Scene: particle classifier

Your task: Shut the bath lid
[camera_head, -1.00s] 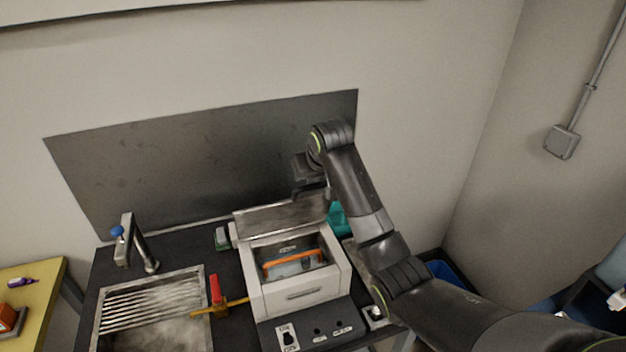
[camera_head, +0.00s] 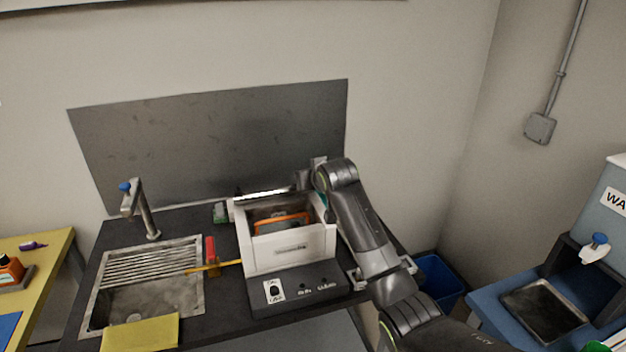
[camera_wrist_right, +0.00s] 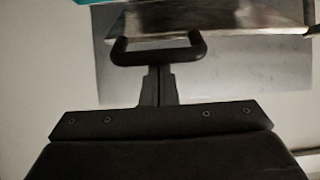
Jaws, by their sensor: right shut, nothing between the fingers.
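The bath is a white box (camera_head: 290,255) on the dark counter, its top open, with an orange-handled rack (camera_head: 284,221) inside. Its metal lid (camera_head: 265,192) shows as a thin bright strip at the back edge, seen nearly edge-on and still raised. In the right wrist view the lid (camera_wrist_right: 225,14) is a shiny plate at the top. My right gripper (camera_wrist_right: 158,75) is shut and empty, by a black U-shaped bar (camera_wrist_right: 158,58) in front of the lid; I cannot tell whether they touch. In the head view my right arm hides most of the gripper. My left gripper is out of view.
A sink (camera_head: 150,285) with a blue-topped tap (camera_head: 142,210) lies left of the bath. A red and yellow tool (camera_head: 211,258) is between them. A control panel (camera_head: 300,290) fronts the bath. A blue bin (camera_head: 440,280) stands right of the counter.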

